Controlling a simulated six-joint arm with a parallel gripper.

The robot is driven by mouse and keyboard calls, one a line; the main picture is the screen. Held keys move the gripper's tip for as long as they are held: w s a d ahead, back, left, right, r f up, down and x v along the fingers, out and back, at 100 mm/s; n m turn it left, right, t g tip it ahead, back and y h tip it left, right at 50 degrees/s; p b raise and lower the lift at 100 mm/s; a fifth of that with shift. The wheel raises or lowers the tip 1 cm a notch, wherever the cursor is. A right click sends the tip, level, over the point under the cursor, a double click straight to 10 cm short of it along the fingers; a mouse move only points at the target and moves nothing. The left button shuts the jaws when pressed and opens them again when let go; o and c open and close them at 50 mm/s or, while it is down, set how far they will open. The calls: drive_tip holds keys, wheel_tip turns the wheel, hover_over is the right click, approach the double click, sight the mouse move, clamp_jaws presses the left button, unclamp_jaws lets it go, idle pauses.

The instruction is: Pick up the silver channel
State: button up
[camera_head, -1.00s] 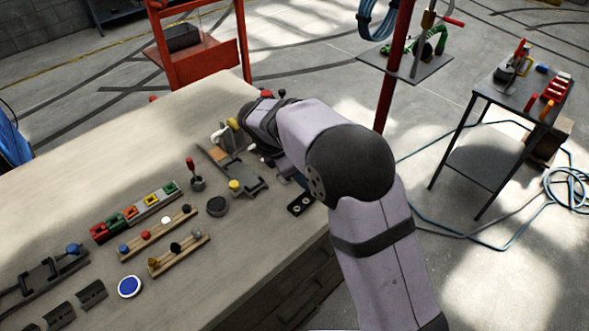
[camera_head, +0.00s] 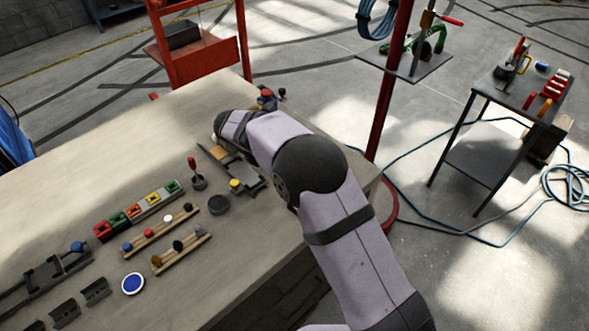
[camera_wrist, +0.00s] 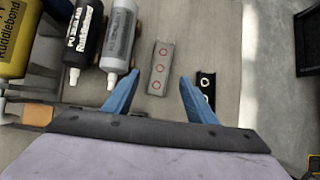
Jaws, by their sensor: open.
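The silver channel (camera_wrist: 161,67) is a short light-grey strip with several red-ringed holes, lying on the worktable in the wrist view. My gripper (camera_wrist: 159,76) has two blue fingers spread apart, one on each side of the channel's near part in the picture. The fingers look empty, and I cannot tell their height above the table. A black channel (camera_wrist: 206,86) with ringed holes lies to the right, partly behind the right finger. In the head view my arm hides the gripper and the silver channel.
In the wrist view, a grey bottle (camera_wrist: 119,38), a black bottle (camera_wrist: 84,35) and a yellow bottle (camera_wrist: 17,35) are close on the left. In the head view, a dark round puck (camera_head: 218,204) and pegged wooden strips (camera_head: 182,251) lie left of my arm.

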drive_tip(key=p+x, duration=0.2)
drive_tip(key=x, duration=0.2)
drive_tip(key=shift+w+d+r, duration=0.2)
drive_tip(key=shift+w+d+f, duration=0.1)
drive_tip(key=shift+w+f, duration=0.05)
drive_tip(key=shift+f, duration=0.25)
drive_tip(key=c, duration=1.2)
